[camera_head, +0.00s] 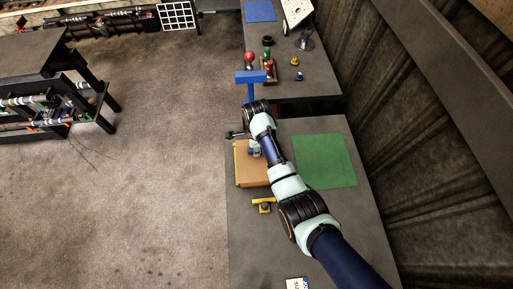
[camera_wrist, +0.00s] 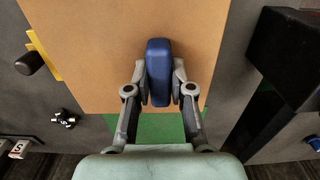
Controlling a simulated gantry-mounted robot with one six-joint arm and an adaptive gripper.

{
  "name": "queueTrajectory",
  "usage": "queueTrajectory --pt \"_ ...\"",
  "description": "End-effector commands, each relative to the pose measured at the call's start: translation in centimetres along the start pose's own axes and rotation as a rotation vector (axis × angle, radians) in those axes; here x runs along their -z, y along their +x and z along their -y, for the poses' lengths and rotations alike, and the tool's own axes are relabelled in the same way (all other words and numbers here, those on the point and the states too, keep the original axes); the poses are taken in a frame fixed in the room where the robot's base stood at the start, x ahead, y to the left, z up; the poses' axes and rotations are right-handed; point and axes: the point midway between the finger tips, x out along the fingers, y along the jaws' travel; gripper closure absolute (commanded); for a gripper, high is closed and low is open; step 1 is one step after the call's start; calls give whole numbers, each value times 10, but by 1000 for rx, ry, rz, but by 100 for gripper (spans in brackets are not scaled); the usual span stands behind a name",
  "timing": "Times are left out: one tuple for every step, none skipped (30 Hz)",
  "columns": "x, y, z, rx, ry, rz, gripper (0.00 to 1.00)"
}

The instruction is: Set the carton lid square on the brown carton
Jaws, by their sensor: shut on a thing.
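My gripper (camera_wrist: 159,92) is shut on an upright blue handle in the wrist view (camera_wrist: 158,62). The handle stands on a flat orange-brown panel, which I take as the carton lid (camera_wrist: 105,45); it fills the upper middle of that view. In the head view my gripper (camera_head: 255,149) is over a brown square shape (camera_head: 252,174) on the near table, partly hidden by my arm. A lighter edge shows along its left side. The carton's walls are not clearly visible under the lid, so I cannot tell whether the lid touches it or sits square.
A green mat (camera_head: 326,161) lies right of the brown shape. A yellow fixture with a dark knob (camera_head: 263,205) is just in front of it. A blue-topped post (camera_head: 250,77) stands behind. Coloured parts (camera_head: 268,65) are on the far table. A corrugated wall (camera_head: 400,100) runs along the right.

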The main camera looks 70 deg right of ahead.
Motion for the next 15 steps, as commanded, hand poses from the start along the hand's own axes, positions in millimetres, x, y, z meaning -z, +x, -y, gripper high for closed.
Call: queueTrajectory --pt "0 0 0 0 0 0 100" --pt "0 0 0 0 0 0 100" --pt "0 1 0 0 0 0 100" --pt "0 1 0 0 0 0 100" --pt "0 1 0 0 0 0 100" --pt "0 1 0 0 0 0 100" --pt "0 2 0 0 0 0 100" --pt "0 2 0 0 0 0 100" --pt "0 2 0 0 0 0 100" --pt "0 2 0 0 0 0 100" --pt "0 2 0 0 0 0 100" --pt "0 2 0 0 0 0 73" --pt "0 2 0 0 0 0 68" --pt "0 2 0 0 0 0 63" --pt "0 2 0 0 0 0 56"
